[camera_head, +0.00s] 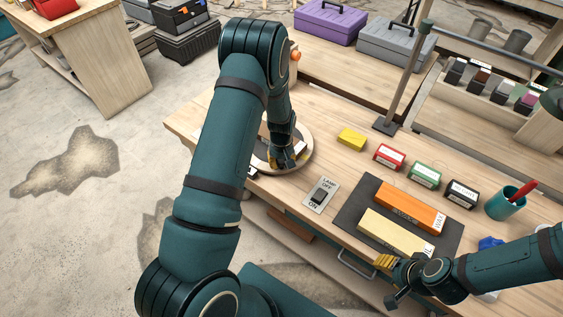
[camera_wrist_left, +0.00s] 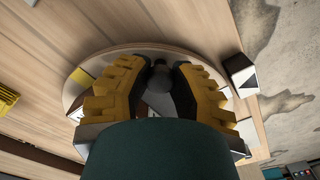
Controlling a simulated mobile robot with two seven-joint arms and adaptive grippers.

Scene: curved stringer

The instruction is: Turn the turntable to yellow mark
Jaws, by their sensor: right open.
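The round turntable (camera_head: 304,157) lies at the left end of the workbench, mostly hidden by my left gripper in the head view. In the left wrist view its pale rim (camera_wrist_left: 112,57) curves behind the fingers, with a yellowish patch (camera_wrist_left: 82,77) at its left edge. My left gripper (camera_head: 285,160) points down over the turntable. In the wrist view its yellow-padded fingers (camera_wrist_left: 163,70) stand either side of a dark grey knob (camera_wrist_left: 161,80); whether they grip it is unclear. My right gripper (camera_head: 384,261) is open beside the cream box (camera_head: 394,231).
A black-and-white block (camera_wrist_left: 240,72) stands close to the turntable's rim. A lamp switch plate (camera_head: 321,196), a dark mat (camera_head: 364,210) with an orange box (camera_head: 410,207), a yellow block (camera_head: 352,138) and several small labelled boxes lie to the right. A teal cup (camera_head: 504,204) stands farther right.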

